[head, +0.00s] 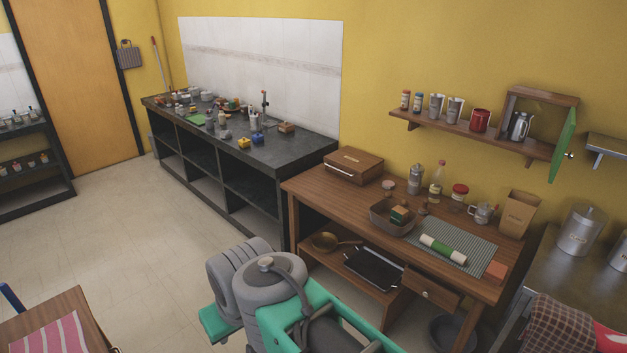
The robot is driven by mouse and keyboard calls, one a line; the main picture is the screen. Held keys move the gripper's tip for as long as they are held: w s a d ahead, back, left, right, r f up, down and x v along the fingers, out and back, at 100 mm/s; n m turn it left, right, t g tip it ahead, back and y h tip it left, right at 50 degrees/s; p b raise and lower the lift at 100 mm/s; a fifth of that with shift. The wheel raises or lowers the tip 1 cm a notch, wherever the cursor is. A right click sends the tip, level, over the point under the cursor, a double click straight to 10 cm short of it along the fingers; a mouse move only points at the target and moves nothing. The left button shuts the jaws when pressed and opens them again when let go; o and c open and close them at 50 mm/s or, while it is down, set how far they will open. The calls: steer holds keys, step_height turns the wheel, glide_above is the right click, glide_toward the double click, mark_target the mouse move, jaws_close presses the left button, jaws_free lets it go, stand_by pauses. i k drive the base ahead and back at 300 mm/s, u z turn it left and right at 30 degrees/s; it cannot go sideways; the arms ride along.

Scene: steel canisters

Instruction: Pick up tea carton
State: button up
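No label can be read well enough to be sure which thing is the tea carton. A small green and brown box (399,214) sits in a shallow brown tray (381,222) on the wooden table, and may be it. A tall tan carton or bag (519,213) stands upright at the table's back right. A small orange-red block (496,271) lies at the table's right front edge. My gray and teal arm and body parts fill the bottom middle, in front of the table. My gripper cannot be made out.
The wooden table (338,195) also holds a brown box (354,165), a moka pot (415,178), a bottle (437,183) and a green-white roll (443,248) on a gray mat (470,245). A shelf (490,133) hangs above. Open floor (150,225) lies left.

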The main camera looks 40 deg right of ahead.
mark_target(398, 217)
steer(key=z, duration=0.5)
steer(key=i, duration=1.85)
steer(key=z, duration=0.65)
